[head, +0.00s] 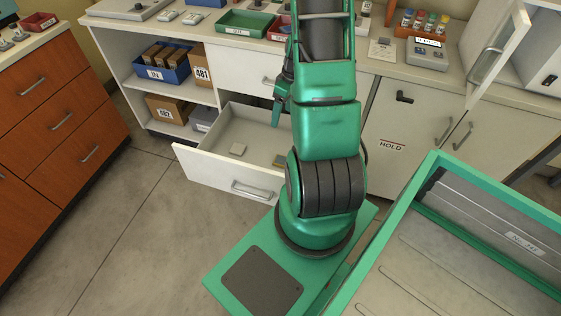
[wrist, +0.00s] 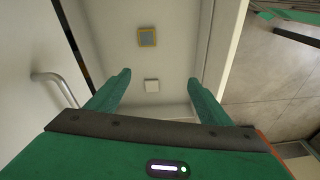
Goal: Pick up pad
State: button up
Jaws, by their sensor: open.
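Two small flat square pieces lie apart on the floor of the open drawer (head: 262,125). One is plain and off-white (head: 238,148); it also shows in the wrist view (wrist: 152,85). The other has a yellow rim around a grey middle (wrist: 147,36); in the head view it shows partly, beside my arm (head: 279,161). I cannot tell for sure which one is the pad. My gripper (wrist: 158,80) is open and empty, above the drawer. In the wrist view the off-white piece appears between its fingertips, with the yellow-rimmed piece beyond. My arm hides part of the drawer in the head view.
The drawer's side walls and front (head: 230,180) stand around the pieces. The counter above holds a green tray (head: 246,24) and a red tray (head: 279,27). Shelves with a blue bin (head: 165,70) and boxes are at left. A cabinet door (head: 497,55) stands open at right.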

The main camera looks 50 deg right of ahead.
jog(key=d+f+n+t, duration=0.1)
jog(key=d+f, duration=0.2)
jog(key=f, duration=0.7)
jog(key=n+t, duration=0.1)
send_near(281, 160)
jog(key=shift+d+f+y, duration=0.15)
jog(key=shift+f+y, duration=0.25)
jog(key=shift+f, duration=0.5)
jog(key=shift+w+x, duration=0.15)
jog(key=shift+x, duration=1.4)
jog(key=shift+w+x, duration=0.2)
jog(key=shift+x, duration=1.35)
jog(key=shift+d+r, duration=0.1)
jog(key=shift+c, duration=0.5)
jog(key=c, duration=1)
